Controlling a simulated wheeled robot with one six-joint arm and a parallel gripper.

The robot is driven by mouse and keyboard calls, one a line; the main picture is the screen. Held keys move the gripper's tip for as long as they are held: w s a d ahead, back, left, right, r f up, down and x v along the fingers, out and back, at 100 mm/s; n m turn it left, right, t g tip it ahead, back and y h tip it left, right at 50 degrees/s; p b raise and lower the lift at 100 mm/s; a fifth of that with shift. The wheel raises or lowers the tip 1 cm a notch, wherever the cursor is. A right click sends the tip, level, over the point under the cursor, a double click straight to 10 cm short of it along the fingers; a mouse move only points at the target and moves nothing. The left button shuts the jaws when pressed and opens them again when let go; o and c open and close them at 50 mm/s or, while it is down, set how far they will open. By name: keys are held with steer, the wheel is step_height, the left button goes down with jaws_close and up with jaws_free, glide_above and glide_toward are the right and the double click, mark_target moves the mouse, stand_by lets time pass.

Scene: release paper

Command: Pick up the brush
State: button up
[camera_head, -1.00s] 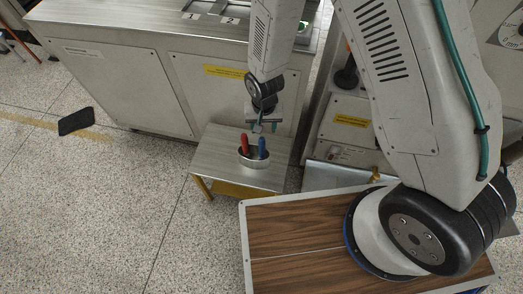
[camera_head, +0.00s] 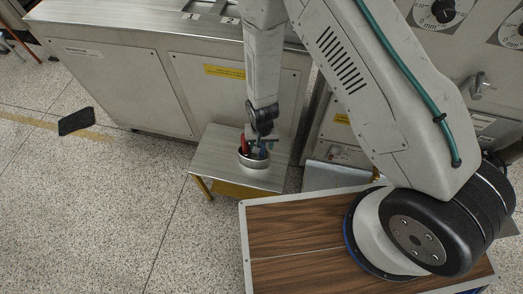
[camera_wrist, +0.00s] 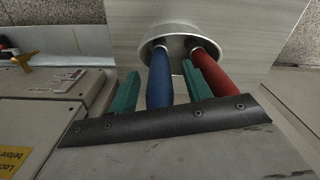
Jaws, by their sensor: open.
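A round metal cup (camera_head: 253,160) stands on a small metal table (camera_head: 212,155) and holds a red handle (camera_head: 245,146) and a blue handle. In the wrist view, the blue handle (camera_wrist: 160,85) lies between the two green fingers of my gripper (camera_wrist: 160,70), with a gap on each side. The red handle (camera_wrist: 215,65) is just outside the right finger, in the same cup (camera_wrist: 180,32). My gripper is open and holds nothing. Which handle is the brush, I cannot tell; their lower ends are hidden in the cup. In the head view my wrist partly covers the blue handle.
A long metal cabinet (camera_head: 120,75) stands behind the small table. A machine with dials (camera_head: 440,12) is at the right.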

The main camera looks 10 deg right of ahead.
steer(key=c, duration=1.1)
steer(key=shift+o, duration=0.2)
steer(key=shift+r, duration=0.1)
